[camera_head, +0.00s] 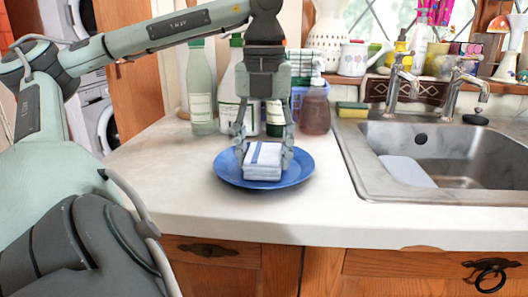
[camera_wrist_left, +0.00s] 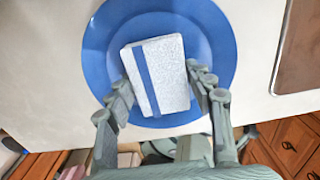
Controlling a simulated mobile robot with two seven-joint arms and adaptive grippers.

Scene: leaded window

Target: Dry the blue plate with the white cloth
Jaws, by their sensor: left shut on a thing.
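The blue plate (camera_head: 225,170) lies flat on the counter to the left of the sink. The white cloth (camera_head: 263,161), folded into a block with a blue stripe, is on the middle of the plate. My left gripper (camera_head: 264,158) points down over the plate, with one finger on each side of the cloth, and is shut on it. In the left wrist view the cloth (camera_wrist_left: 168,75) sits between the fingers (camera_wrist_left: 160,92), over the blue plate (camera_wrist_left: 222,40). I cannot tell whether the cloth touches the plate. My right gripper is not in view.
Bottles (camera_head: 201,90) and a brown soap bottle (camera_head: 315,108) stand behind the plate. The metal sink (camera_head: 460,150) with two taps (camera_head: 402,80) is at the right. A sponge (camera_head: 352,109) lies by the sink's back corner. The counter (camera_head: 160,185) left of the plate is clear.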

